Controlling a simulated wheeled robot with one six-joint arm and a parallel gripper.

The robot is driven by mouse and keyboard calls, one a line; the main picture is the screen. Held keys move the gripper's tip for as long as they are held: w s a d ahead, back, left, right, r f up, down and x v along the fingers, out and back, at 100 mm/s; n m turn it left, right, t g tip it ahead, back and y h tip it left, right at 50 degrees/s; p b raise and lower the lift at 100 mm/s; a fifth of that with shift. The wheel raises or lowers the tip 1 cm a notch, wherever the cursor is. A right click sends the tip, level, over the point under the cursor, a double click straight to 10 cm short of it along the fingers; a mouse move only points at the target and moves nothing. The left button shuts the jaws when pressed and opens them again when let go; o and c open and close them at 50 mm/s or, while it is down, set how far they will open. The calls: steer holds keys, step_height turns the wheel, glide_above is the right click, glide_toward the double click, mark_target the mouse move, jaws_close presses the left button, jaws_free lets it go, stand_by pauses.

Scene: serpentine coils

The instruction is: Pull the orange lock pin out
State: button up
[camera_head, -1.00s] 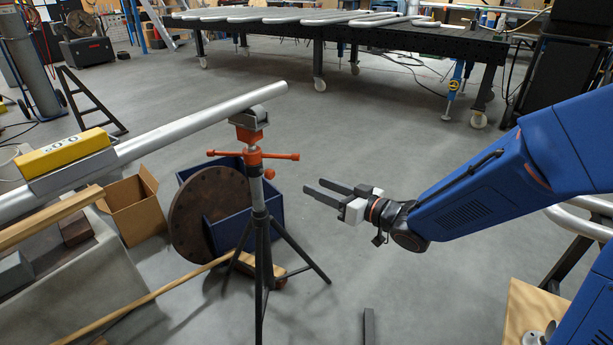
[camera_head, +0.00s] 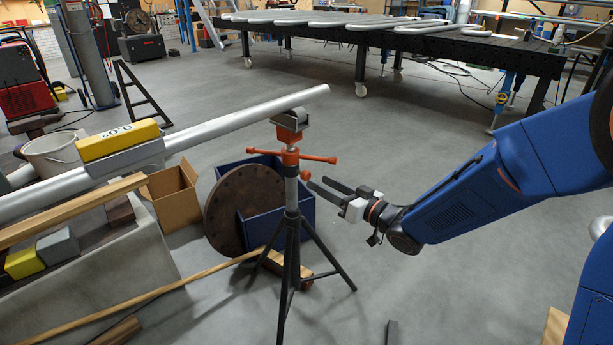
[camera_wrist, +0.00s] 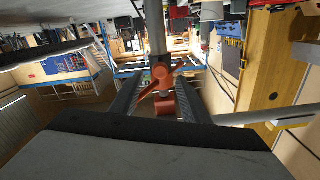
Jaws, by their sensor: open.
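The orange lock pin (camera_head: 305,175) shows as a small round knob on the right side of the pipe stand's post, just below the orange cross handle (camera_head: 290,157). My gripper (camera_head: 318,183) is open, its two dark fingers pointing left at the stand, with the tips close to the knob. In the wrist view, my fingers (camera_wrist: 160,78) frame the stand, which appears upside down. A round orange part (camera_wrist: 160,72) shows between the tips; I cannot tell whether it is the pin's knob or the collar behind. Nothing is visibly gripped.
The tripod stand (camera_head: 291,235) carries an orange roller head under a silver pipe (camera_head: 250,114). A yellow level (camera_head: 118,140) sits on the pipe's left. A blue crate (camera_head: 307,205), rusty disc (camera_head: 240,208) and cardboard box (camera_head: 174,196) stand behind.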

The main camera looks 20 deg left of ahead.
mark_target(309, 177)
steer(key=x, duration=0.7)
